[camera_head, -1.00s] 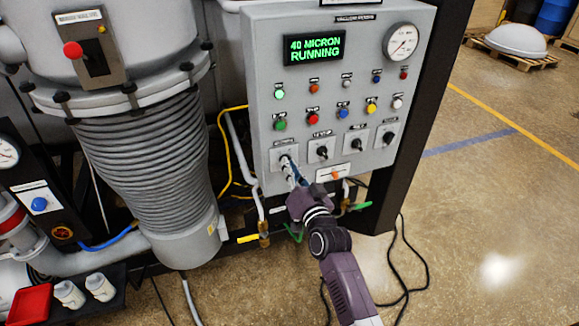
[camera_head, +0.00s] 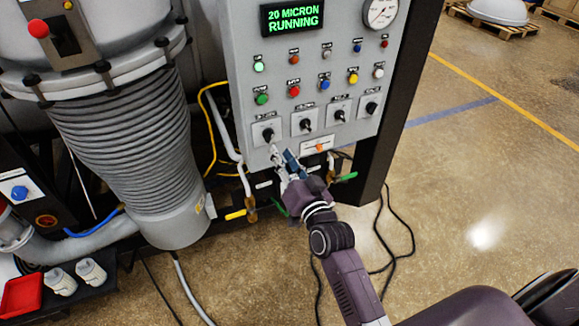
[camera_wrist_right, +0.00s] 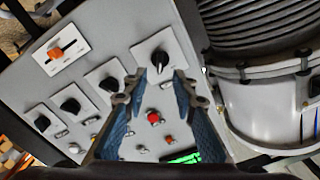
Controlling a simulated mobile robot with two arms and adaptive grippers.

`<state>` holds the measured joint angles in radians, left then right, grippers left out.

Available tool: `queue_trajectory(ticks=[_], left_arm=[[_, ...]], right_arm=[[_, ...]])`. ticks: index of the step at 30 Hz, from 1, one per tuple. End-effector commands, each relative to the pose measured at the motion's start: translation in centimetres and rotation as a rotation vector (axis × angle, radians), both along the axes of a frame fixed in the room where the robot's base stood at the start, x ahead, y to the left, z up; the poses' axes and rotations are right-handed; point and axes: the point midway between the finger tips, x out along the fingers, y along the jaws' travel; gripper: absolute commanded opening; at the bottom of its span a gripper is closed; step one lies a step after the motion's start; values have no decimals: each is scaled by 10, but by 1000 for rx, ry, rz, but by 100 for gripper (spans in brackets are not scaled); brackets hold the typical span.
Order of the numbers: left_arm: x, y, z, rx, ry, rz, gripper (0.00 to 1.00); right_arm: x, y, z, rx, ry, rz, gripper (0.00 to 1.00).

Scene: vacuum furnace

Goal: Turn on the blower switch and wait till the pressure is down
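The grey control panel (camera_head: 231,75) carries a row of black rotary switches under its coloured buttons. The leftmost switch (camera_head: 268,134) also shows in the right wrist view (camera_wrist_right: 160,59); its label is too small to read. The green display (camera_head: 292,17) reads "20 MICRON RUNNING". My right gripper (camera_head: 281,155) is just below and in front of the leftmost switch. In the right wrist view, its blue-padded fingers (camera_wrist_right: 158,78) are spread apart and empty, with the switch beyond and between their tips. My left gripper is out of view.
A round gauge (camera_head: 381,11) is at the panel's upper right. An orange slide switch (camera_head: 317,147) sits low on the panel. Yellow-handled (camera_head: 236,215) and green-handled (camera_head: 346,177) valves are below it. A ribbed column (camera_head: 135,150) stands left. Open floor lies right.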

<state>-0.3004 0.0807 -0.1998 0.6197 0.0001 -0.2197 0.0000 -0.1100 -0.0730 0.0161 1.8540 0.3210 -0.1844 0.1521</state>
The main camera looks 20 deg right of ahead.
Motion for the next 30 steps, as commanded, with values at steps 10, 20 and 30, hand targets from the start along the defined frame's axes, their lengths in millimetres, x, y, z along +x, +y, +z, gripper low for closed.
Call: queue_trajectory(ticks=[10, 20, 30], left_arm=[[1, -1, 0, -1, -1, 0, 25], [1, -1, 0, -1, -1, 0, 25], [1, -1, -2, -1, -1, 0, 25]], right_arm=[[-48, -2, 0, 1, 0, 0, 25], [-51, -2, 0, 1, -1, -1, 25], [-51, 1, -19, -10, 30, 5, 25]])
